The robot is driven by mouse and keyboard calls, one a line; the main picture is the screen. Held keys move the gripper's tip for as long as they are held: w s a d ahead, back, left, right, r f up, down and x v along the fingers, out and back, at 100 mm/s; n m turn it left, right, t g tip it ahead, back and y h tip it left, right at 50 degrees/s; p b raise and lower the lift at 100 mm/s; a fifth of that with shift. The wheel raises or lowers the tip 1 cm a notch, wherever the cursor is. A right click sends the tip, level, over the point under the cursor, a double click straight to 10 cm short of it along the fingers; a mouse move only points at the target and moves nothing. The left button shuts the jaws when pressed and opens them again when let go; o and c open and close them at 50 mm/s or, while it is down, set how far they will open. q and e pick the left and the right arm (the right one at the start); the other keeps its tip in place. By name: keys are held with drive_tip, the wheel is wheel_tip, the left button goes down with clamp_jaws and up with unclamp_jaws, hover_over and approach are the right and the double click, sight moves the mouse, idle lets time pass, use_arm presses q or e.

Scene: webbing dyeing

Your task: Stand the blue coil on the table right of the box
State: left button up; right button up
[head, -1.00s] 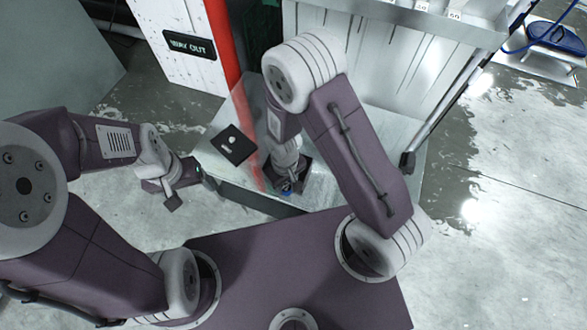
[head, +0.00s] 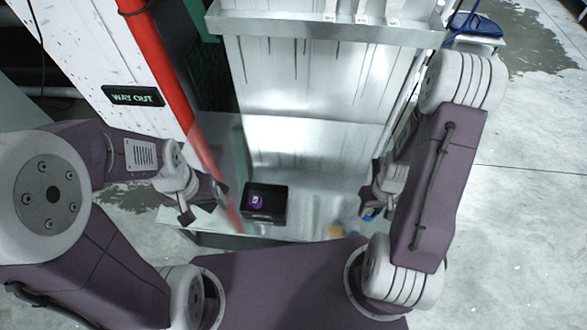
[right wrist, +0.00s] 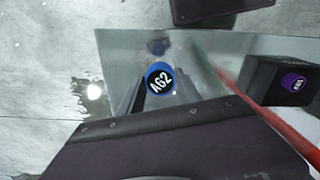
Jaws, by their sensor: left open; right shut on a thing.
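The blue coil (right wrist: 160,79), a round piece labelled AG2, is held in my right gripper (right wrist: 152,92). In the head view, only a bit of blue shows at the right gripper (head: 372,208), over the right part of the table (head: 315,205). I cannot tell whether the coil touches the table. The black box (head: 265,214) stands on the table left of the right gripper; it also shows at the right of the right wrist view (right wrist: 258,80). A purple coil (head: 257,200) is in it. My left gripper (head: 203,200) is open at the table's left side.
A red post (head: 170,75) and a WAY OUT sign (head: 134,97) are at the left. A metal shelf (head: 320,25) with tags stands behind the table. The table between box and right gripper looks clear apart from a blurred yellowish and blue patch (head: 342,229).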

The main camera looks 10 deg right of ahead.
drive_tip(key=shift+s+d+m, duration=0.25)
drive_tip(key=shift+d+m, duration=0.05)
drive_tip(key=shift+d, duration=0.25)
drive_tip(key=shift+w, duration=0.1)
drive_tip(key=w+a+f+b, duration=0.1)
drive_tip(key=w+a+f, duration=0.1)
drive_tip(key=w, duration=0.1)
drive_tip(key=w+a+f+b, duration=0.1)
drive_tip(key=w+a+f, duration=0.1)
drive_tip(key=w, duration=0.1)
drive_tip(key=w+a+f+b, duration=0.1)
drive_tip(key=w+a+f, duration=0.1)
drive_tip(key=w+f, duration=0.1)
drive_tip(key=shift+w+a+f, duration=0.1)
drive_tip(key=shift+w+a, duration=0.1)
drive_tip(key=shift+w, duration=0.25)
drive_tip(key=shift+f+b, duration=0.75)
drive_tip(key=shift+f, duration=1.2)
drive_tip(key=shift+f, duration=0.15)
drive_tip(key=o, duration=1.3)
drive_tip(key=shift+o, duration=0.2)
